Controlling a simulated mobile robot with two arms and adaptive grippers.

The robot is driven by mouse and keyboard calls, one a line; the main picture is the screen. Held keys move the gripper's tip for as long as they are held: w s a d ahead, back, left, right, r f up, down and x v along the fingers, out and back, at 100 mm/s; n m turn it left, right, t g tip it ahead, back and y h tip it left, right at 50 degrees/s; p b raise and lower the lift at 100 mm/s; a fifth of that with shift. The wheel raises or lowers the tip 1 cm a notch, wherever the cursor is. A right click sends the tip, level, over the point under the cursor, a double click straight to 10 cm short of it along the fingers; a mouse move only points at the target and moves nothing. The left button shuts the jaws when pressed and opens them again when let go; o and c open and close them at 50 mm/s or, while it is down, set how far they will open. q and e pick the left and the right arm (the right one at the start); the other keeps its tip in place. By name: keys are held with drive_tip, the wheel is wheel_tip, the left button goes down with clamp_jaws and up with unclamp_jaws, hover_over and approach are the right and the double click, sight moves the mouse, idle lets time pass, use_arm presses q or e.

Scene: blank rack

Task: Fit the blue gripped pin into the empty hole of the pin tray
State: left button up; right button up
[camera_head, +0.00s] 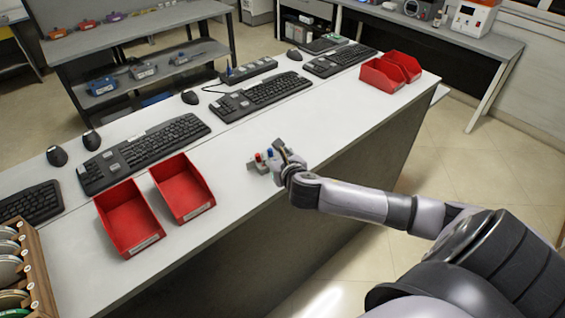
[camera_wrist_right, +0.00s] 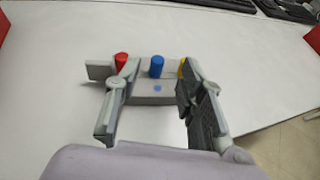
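The pin tray (camera_head: 262,166) is a small grey block on the white table, beside my right gripper (camera_head: 284,152). In the right wrist view the tray (camera_wrist_right: 152,99) carries a red pin (camera_wrist_right: 122,62), a blue pin (camera_wrist_right: 157,66) and a yellow pin (camera_wrist_right: 183,66), partly hidden by a finger. My right gripper's fingers are spread wide either side of the blue pin, with visible gaps to it. The blue pin looks upright at the tray, above a small blue mark; its lower end and hole are not clear. My left gripper is not in view.
Two red bins (camera_head: 130,222) stand left of the tray, and more red bins (camera_head: 382,76) stand at the table's far right. Keyboards (camera_head: 262,97) and mice line the back. White table around the tray is clear; its front edge is close.

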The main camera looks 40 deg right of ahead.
drive_tip(key=v, duration=0.9)
drive_tip(key=shift+s, duration=0.4)
drive_tip(key=shift+r, duration=0.15)
